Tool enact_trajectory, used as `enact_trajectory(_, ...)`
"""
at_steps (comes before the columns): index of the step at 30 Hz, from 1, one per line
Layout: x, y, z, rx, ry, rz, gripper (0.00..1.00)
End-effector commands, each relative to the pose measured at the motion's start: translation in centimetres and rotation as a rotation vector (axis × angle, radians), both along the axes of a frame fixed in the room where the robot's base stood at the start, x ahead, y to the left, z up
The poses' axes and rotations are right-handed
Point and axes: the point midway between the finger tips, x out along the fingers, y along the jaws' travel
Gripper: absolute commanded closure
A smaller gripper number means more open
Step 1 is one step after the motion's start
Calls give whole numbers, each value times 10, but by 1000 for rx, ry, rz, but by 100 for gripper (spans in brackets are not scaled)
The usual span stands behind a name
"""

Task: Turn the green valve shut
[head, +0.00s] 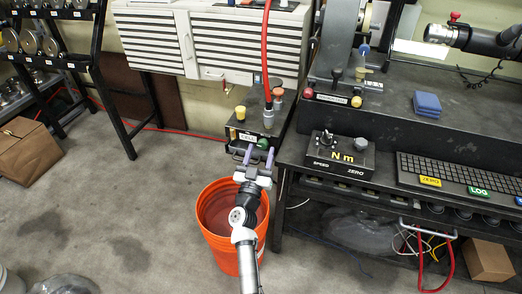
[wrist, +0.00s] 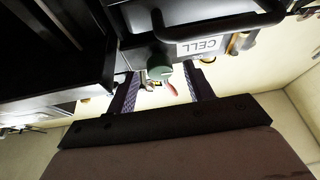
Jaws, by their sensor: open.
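The green valve knob (head: 263,144) is on the front of a black box labelled CELL, below a handle bar. In the wrist view the green knob (wrist: 159,72) appears between the two finger tips, with a small red part and a brass part just below it. My gripper (head: 258,156) is open and reaches toward the box front from above the orange bucket. In the wrist view my gripper (wrist: 161,76) has one finger on each side of the knob. I cannot tell whether either finger touches it.
The orange bucket (head: 218,240) stands on the floor below my gripper. A red hose (head: 266,50) runs up from the box top. A white drawer cabinet (head: 235,45) is behind.

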Motion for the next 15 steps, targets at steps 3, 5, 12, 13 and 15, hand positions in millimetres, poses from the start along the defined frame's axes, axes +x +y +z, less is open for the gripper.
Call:
enact_trajectory(3,8,-3,3,0,0,-1,48)
enact_trajectory(5,10,-3,4,0,0,0,48)
enact_trajectory(12,12,-3,5,0,0,0,48)
enact_trajectory(13,12,-3,5,0,0,0,48)
enact_trajectory(15,12,-3,5,0,0,0,55)
